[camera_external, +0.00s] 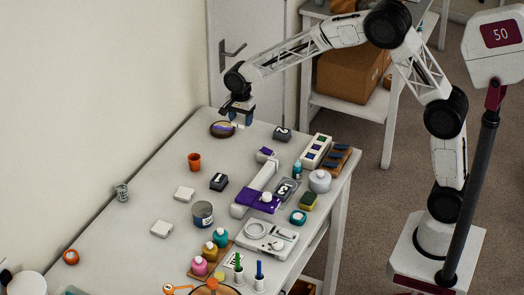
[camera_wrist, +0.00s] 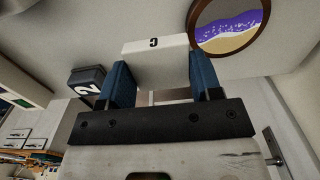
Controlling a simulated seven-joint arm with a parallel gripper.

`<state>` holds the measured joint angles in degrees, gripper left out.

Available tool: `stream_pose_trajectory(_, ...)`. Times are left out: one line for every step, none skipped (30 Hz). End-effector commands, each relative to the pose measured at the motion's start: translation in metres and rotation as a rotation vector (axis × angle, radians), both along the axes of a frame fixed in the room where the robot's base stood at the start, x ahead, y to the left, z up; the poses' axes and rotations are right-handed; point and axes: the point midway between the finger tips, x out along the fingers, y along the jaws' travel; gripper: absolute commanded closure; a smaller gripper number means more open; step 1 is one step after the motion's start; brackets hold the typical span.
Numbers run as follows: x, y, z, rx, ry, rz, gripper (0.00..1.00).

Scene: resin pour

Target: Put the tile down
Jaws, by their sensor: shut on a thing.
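My gripper (camera_external: 238,119) is at the far end of the table, pointing down, with its blue fingers shut on a small white tile (camera_wrist: 155,47). In the wrist view the tile sits between the two blue fingertips of my gripper (camera_wrist: 158,66) and bears a dark mark like a "C". In the external view only a little of the held tile shows below the fingers. A round wood-rimmed piece with a purple and sand-coloured face (camera_external: 219,129) lies right beside the gripper; it also shows in the wrist view (camera_wrist: 228,30). I cannot tell whether the tile touches the table.
Two similar white tiles (camera_external: 184,193) (camera_external: 161,228) lie on the table (camera_external: 150,203). A dark block marked 2 (camera_external: 282,133) stands to the right of the gripper. An orange cup (camera_external: 194,161) is nearer the camera. Bare table lies between these.

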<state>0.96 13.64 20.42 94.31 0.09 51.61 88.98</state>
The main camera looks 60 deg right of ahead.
Motion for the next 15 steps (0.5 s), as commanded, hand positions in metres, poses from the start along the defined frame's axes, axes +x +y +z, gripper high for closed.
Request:
stream_pose_trajectory(0.008, 0.000, -0.001, 0.000, -0.001, 0.000, 0.65)
stream_pose_trajectory(0.012, 0.000, -0.002, 0.000, 0.000, 0.000, 0.65)
stream_pose_trajectory(0.017, 0.000, -0.002, 0.000, 0.000, 0.000, 0.65)
stream_pose_trajectory(0.020, 0.000, -0.002, 0.000, 0.000, 0.000, 0.65)
stream_pose_trajectory(0.024, 0.000, -0.003, 0.000, 0.000, 0.000, 0.65)
stream_pose_trajectory(0.030, 0.000, -0.004, 0.000, 0.001, 0.000, 0.65)
stream_pose_trajectory(0.033, -0.001, -0.004, 0.000, 0.001, 0.000, 0.65)
stream_pose_trajectory(0.037, -0.001, -0.004, 0.000, 0.001, 0.000, 0.65)
stream_pose_trajectory(0.043, -0.001, -0.004, 0.000, 0.000, 0.000, 0.65)
stream_pose_trajectory(0.047, -0.001, -0.005, 0.000, 0.000, 0.000, 0.65)
stream_pose_trajectory(0.051, -0.001, -0.005, 0.000, 0.000, 0.000, 0.65)
stream_pose_trajectory(0.055, -0.001, -0.005, 0.000, 0.000, 0.000, 0.65)
stream_pose_trajectory(0.059, -0.001, -0.006, 0.000, -0.001, 0.000, 0.65)
stream_pose_trajectory(0.063, -0.001, -0.006, 0.000, -0.001, 0.000, 0.65)
stream_pose_trajectory(0.067, -0.001, -0.007, 0.000, 0.000, 0.000, 0.65)
